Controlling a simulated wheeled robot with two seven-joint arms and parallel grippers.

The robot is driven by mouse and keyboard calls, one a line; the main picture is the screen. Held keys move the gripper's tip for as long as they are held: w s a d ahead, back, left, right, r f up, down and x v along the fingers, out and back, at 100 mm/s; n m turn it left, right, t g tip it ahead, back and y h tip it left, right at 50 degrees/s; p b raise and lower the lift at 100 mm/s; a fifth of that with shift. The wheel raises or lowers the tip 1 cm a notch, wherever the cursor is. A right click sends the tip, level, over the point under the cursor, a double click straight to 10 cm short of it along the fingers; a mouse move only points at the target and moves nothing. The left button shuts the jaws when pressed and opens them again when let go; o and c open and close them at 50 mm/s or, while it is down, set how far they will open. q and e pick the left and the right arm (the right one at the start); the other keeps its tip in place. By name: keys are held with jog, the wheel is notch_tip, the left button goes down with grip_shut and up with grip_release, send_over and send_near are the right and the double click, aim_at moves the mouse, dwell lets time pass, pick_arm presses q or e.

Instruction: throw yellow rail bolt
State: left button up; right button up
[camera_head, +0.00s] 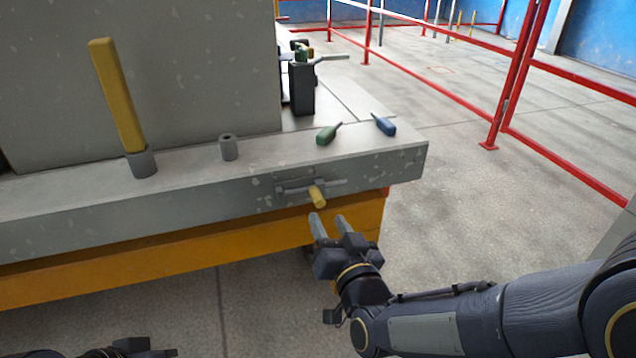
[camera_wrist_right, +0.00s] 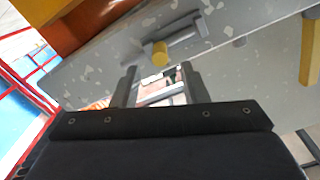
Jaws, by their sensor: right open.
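The yellow rail bolt knob (camera_head: 318,197) sticks out from a grey sliding bolt (camera_head: 295,187) on the front face of the grey rail (camera_head: 225,190). In the right wrist view the yellow knob (camera_wrist_right: 160,52) shows just beyond the fingertips, about midway between them. My right gripper (camera_head: 327,220) is open and empty, just below and in front of the knob, apart from it. Its two fingers also show in the right wrist view (camera_wrist_right: 160,84). Only a dark part of my left arm shows at the bottom left of the head view; its fingers cannot be made out.
A yellow bar (camera_head: 117,95) stands tilted in a grey socket (camera_head: 142,163), with an empty socket (camera_head: 228,148) beside it. A green-handled tool (camera_head: 327,135) and a blue-handled tool (camera_head: 384,124) lie on the rail top. A red fence (camera_head: 500,110) stands at right; floor between is clear.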

aim_at(320, 206)
jog(key=b+x, duration=0.1)
jog(key=x, duration=0.6)
jog(key=shift+f, duration=0.1)
grip_shut()
